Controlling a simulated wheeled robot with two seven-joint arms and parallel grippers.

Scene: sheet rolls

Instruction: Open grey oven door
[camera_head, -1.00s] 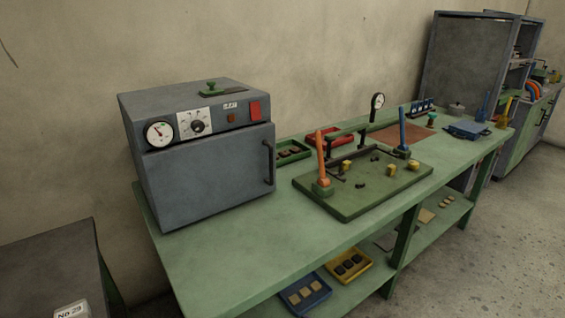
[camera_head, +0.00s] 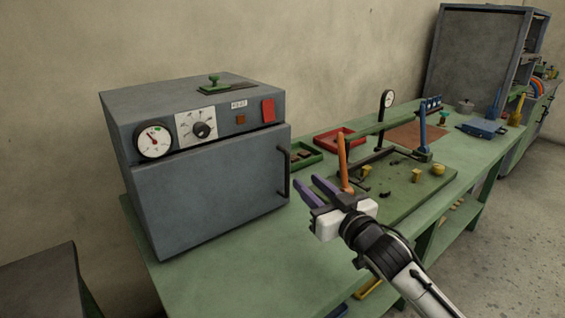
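The grey oven (camera_head: 195,150) stands on the left end of the green bench. Its grey door (camera_head: 212,190) is closed, with a dark vertical bar handle (camera_head: 284,172) at the door's right edge. My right gripper (camera_head: 308,190) reaches in from the lower right. Its two purple fingers are spread apart with nothing between them. The fingertips point left toward the handle, a little to its right, and appear apart from it. My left gripper is not in view.
The green bench (camera_head: 225,265) is bare in front of the oven. A green board (camera_head: 400,195) with orange and blue levers lies right of the oven, partly behind my gripper. Green and red trays (camera_head: 340,138) sit behind it. A green-handled tool (camera_head: 214,82) lies on the oven.

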